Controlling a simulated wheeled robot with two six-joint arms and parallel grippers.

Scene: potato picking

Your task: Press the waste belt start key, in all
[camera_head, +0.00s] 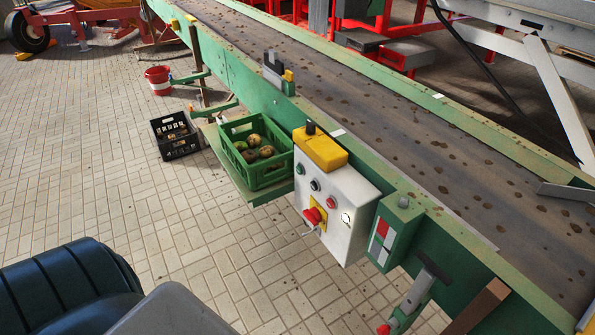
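A white control box (350,188) with a yellow top (320,150) is fixed to the near side of the green conveyor. Its face carries a small pale key (299,169), a black key (315,185), a red key (331,203) and a round black-and-white mark or key (346,217). A red mushroom button (312,216) sits on a yellow plate below them. To its right, a green box (400,228) has a red and white panel (380,241). I cannot read any labels, so I cannot tell which is the waste belt start key. Neither of my grippers is in view.
The belt (400,125) has dark spots and crosses diagonally. A green crate (262,177) with several potatoes stands left of the control box. A black crate (176,145) and a red bucket (158,80) are on the tiled floor. A red-tipped handle (410,300) sticks out lower right.

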